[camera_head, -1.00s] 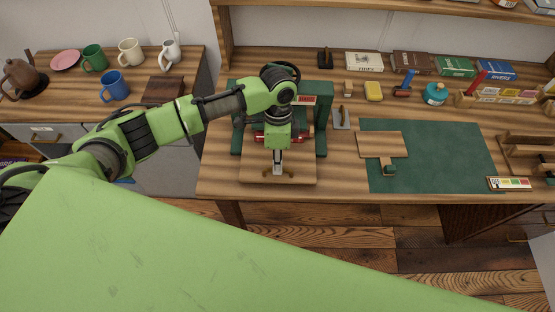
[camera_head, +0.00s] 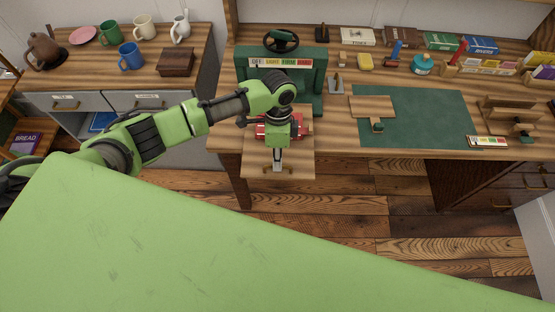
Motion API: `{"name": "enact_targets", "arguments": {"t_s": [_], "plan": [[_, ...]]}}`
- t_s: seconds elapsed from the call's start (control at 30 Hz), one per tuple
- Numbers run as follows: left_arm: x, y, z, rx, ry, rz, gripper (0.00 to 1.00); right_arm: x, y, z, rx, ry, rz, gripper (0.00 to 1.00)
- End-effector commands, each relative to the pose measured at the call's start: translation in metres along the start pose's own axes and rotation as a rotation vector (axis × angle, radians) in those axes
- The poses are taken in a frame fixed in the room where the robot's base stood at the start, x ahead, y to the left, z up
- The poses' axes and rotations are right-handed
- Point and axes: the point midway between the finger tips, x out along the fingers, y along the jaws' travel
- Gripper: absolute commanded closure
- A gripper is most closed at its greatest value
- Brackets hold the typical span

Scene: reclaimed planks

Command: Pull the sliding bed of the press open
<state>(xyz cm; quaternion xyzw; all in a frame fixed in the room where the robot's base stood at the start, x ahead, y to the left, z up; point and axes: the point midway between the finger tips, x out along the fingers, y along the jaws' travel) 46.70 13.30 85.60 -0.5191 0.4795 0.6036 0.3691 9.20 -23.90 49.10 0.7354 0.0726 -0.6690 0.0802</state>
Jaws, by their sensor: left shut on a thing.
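The green press (camera_head: 308,83) stands at the left end of the workbench, with a black handwheel (camera_head: 281,41) on top and a scale strip reading "OFF, LIGHT, FIRM" on its front. Its wooden sliding bed (camera_head: 298,163) sticks out past the bench's front edge, over the floor. A red thing (camera_head: 305,127) lies on the bed, partly hidden by my left arm. My left gripper (camera_head: 278,166) points down at the bed's front edge and is shut on the bed's handle (camera_head: 265,170). My right gripper is not in view.
A green mat (camera_head: 430,125) with a wooden board (camera_head: 372,106) lies right of the press. A side table at left holds mugs and a teapot (camera_head: 45,49). Floor in front of the bench is clear.

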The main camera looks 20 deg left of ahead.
Motion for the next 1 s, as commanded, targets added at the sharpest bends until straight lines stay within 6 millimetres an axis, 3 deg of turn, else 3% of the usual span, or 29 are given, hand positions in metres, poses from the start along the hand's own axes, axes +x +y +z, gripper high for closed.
{"name": "enact_targets", "arguments": {"t_s": [0.23,0.3,0.33,0.7,0.87,1.0], "plan": [[-0.002,-0.001,-0.002,0.001,0.004,-0.002,1.00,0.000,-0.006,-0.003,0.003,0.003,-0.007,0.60],[-0.002,-0.001,-0.002,0.001,0.004,-0.002,0.79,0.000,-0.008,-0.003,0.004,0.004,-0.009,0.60],[-0.002,0.000,-0.002,0.001,0.004,-0.002,0.75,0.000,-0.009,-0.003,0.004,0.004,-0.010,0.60],[-0.003,0.000,-0.001,0.000,0.002,-0.001,0.75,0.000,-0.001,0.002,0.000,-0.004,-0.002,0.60],[-0.022,-0.001,-0.001,0.001,0.004,-0.003,0.75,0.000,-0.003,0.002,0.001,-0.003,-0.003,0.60],[-0.052,-0.001,-0.001,0.002,0.004,-0.005,0.75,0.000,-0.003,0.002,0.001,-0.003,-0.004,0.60]]}}
